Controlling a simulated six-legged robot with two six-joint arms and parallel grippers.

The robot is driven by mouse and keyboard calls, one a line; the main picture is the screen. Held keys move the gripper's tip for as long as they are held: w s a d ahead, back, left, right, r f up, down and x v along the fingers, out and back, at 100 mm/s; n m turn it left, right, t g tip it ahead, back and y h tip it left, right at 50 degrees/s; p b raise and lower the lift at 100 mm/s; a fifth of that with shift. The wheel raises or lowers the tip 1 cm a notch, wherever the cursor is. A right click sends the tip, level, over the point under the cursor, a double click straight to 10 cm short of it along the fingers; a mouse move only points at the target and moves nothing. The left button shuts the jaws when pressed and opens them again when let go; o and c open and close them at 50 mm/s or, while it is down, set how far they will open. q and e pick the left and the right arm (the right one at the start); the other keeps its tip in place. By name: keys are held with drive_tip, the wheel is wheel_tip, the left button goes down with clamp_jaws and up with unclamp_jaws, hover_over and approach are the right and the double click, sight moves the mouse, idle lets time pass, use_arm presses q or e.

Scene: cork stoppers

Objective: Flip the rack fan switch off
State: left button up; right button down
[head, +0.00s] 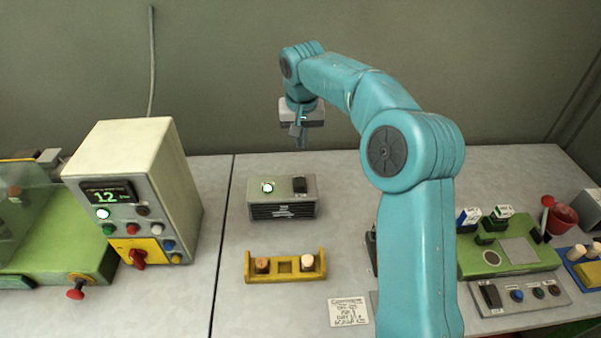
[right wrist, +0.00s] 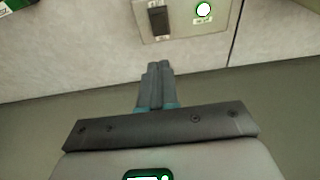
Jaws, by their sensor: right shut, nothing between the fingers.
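The fan unit, a small grey box with dark front slots (head: 283,211), stands on the bench at the middle. Its top carries a black rocker switch (head: 299,185) and a lit white lamp with a green rim (head: 267,187). In the right wrist view the switch (right wrist: 159,20) and the glowing lamp (right wrist: 204,9) show on the box's top panel (right wrist: 182,27). My right gripper (head: 300,143) is shut and empty, above and behind the box, apart from the switch. Its closed fingers (right wrist: 158,70) point toward the box. My left gripper is not in view.
A yellow rack (head: 286,276) with corks sits in front of the box. A beige control cabinet (head: 150,185) stands at left, a green machine (head: 515,257) at right. A note card (head: 348,312) lies at the front. The bench around the box is mostly clear.

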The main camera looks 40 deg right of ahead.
drive_tip(key=p, duration=0.3)
hover_over(301, 183)
drive_tip(key=x, duration=0.4)
drive_tip(key=s+a+x, duration=0.1)
drive_tip(key=x, duration=0.3)
drive_tip(key=s+x, duration=0.1)
drive_tip(key=x, duration=0.3)
drive_tip(key=shift+s+a+f, duration=0.1)
drive_tip(key=shift+a+f, duration=0.2)
drive_tip(key=shift+a, duration=0.1)
drive_tip(key=shift+a+f, duration=0.1)
drive_tip(key=shift+f, duration=0.3)
drive_tip(key=shift+s+a+f, duration=0.1)
drive_tip(key=shift+a+f, duration=0.1)
drive_tip(key=shift+d+f, duration=0.1)
drive_tip(key=shift+d, duration=0.05)
